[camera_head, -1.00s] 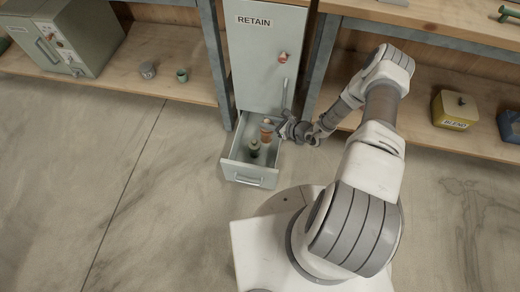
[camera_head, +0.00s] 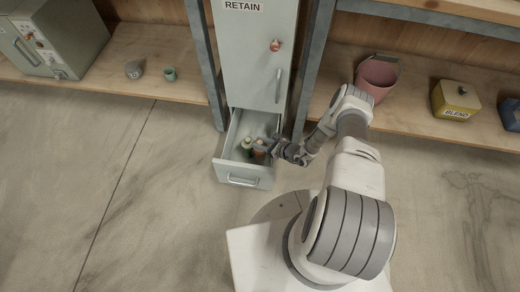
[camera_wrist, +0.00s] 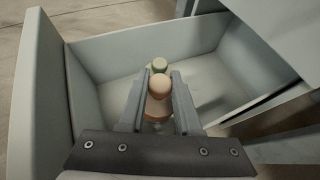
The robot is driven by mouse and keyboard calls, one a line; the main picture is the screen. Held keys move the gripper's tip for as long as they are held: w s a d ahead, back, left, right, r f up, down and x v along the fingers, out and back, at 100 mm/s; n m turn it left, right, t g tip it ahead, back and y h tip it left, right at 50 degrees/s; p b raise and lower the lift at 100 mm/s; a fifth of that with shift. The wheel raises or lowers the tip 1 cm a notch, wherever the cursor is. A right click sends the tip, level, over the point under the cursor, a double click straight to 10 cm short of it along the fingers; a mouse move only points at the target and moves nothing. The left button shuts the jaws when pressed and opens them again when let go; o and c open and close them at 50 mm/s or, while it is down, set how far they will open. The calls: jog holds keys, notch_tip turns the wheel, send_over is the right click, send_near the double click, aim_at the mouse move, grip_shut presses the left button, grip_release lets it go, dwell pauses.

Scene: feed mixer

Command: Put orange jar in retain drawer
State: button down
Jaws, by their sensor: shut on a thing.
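The retain drawer (camera_head: 243,181) is pulled out at the bottom of the grey cabinet marked RETAIN (camera_head: 255,60). My gripper (camera_head: 262,144) reaches into it from the right. In the wrist view my gripper (camera_wrist: 158,92) is shut on the orange jar (camera_wrist: 159,88), with one finger on each side and the round top showing between them. The orange jar also shows in the head view (camera_head: 260,148), partly hidden by my gripper. Whether its base touches the drawer floor is hidden. A green jar (camera_head: 247,144) stands in the drawer beside it; its top (camera_wrist: 160,64) shows just beyond the orange jar.
Drawer walls (camera_wrist: 100,82) surround my gripper, with bare drawer floor (camera_wrist: 205,85) to its right in the wrist view. Shelves flank the cabinet. A pink bucket (camera_head: 377,76) and a yellow BLEND box (camera_head: 456,99) stand on the right shelf; small cups (camera_head: 170,74) stand left.

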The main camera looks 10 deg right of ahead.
notch_tip(320, 180, down, 4)
jog(key=shift+f+b, duration=0.1)
jog(key=shift+b, duration=0.85)
jog(key=shift+f, duration=0.15)
jog(key=c, duration=0.6)
grip_release()
